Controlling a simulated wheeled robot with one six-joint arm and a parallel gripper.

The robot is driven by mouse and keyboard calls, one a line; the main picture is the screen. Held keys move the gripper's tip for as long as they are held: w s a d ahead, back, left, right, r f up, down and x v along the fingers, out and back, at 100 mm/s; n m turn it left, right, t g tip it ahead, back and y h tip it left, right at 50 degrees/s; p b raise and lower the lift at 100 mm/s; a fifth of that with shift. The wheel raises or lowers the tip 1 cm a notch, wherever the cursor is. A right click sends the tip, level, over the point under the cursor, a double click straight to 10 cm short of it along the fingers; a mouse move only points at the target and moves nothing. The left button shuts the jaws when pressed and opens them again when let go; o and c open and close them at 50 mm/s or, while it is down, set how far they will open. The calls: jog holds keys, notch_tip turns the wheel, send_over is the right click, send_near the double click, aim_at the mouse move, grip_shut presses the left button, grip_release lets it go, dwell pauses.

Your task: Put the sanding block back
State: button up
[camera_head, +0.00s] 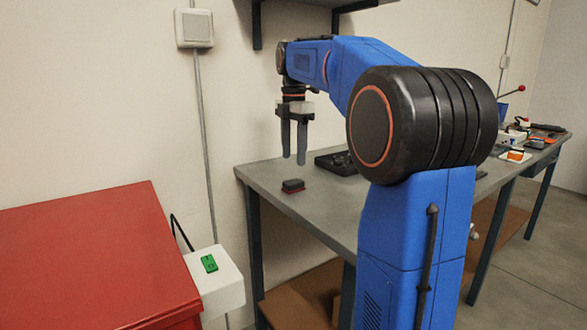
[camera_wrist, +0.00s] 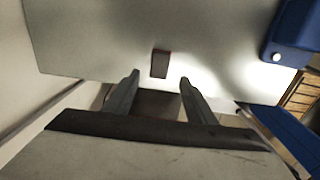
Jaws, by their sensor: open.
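The small dark block with a reddish base, which looks like the sanding block (camera_head: 292,186), lies on the grey workbench (camera_head: 262,172) near its left end. In the wrist view the sanding block (camera_wrist: 160,64) shows on the bench top, beyond and roughly between my fingertips. My gripper (camera_head: 294,161) points down above the bench, a little above the block. The two fingers are apart with nothing between them. In the wrist view my gripper (camera_wrist: 158,77) also shows open. My arm hides part of the bench.
A black tray (camera_head: 330,162) lies on the bench just right of the block. Several tools and small items (camera_head: 518,145) lie at the far right end. A red cabinet (camera_head: 90,255) stands at the left, beside a white box with a green switch (camera_head: 209,263). A shelf hangs above.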

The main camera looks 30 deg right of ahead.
jog(key=shift+r, duration=1.85)
jog(key=s+a+f+m+t, duration=0.1)
jog(key=s+a+f+m, duration=0.4)
jog(key=s, duration=0.3)
jog(key=s+a+f+m+t, duration=0.1)
jog(key=s+a+f+m, duration=0.35)
jog(key=s+a, duration=0.2)
jog(key=s+a+f+m+t, duration=0.2)
jog(key=s+a+f+m, duration=0.2)
jog(key=s+f+m, duration=0.5)
jog(key=s+f, duration=0.6)
jog(key=f, duration=0.3)
jog(key=shift+s+a+f+t, duration=0.15)
jog(key=shift+s+f+t, duration=0.1)
jog(key=shift+s+t, duration=0.05)
